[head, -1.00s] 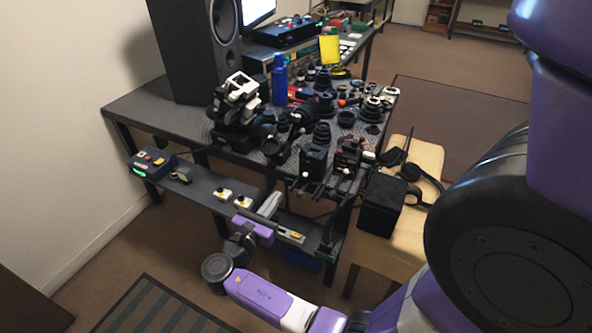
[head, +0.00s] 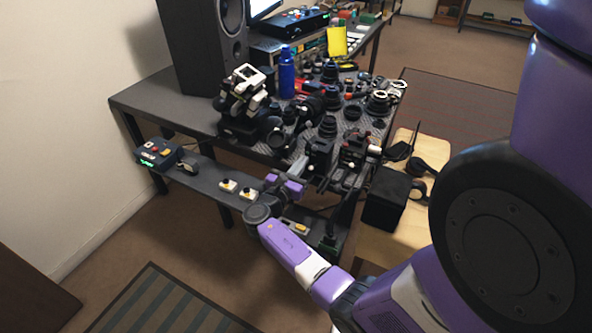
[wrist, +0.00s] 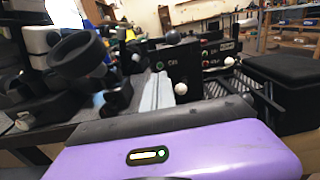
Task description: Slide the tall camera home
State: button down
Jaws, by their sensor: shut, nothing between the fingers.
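Two black camera bodies stand side by side on rail-like mounts at the table's front edge. The left one (head: 319,152) looks taller in the wrist view (wrist: 181,62), where it has a white knob and a small green light. The right one (head: 354,148) has red and pale details and also shows in the wrist view (wrist: 217,52). My gripper (head: 300,166) is shut and empty, just in front and left of the taller body. Its grey fingers (wrist: 157,92) point at that body. I cannot tell whether they touch it.
A low shelf (head: 208,178) with a control box (head: 158,152) and yellow-topped buttons runs below the table front. Lenses and rings crowd the table. A black box (head: 384,198) and headphones lie on the wooden bench at right. A white-and-black device (head: 243,100) stands left.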

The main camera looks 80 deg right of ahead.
aim_at(309, 153)
jog(key=shift+d, duration=0.2)
jog(key=shift+x, duration=2.6)
jog(key=shift+r, duration=0.1)
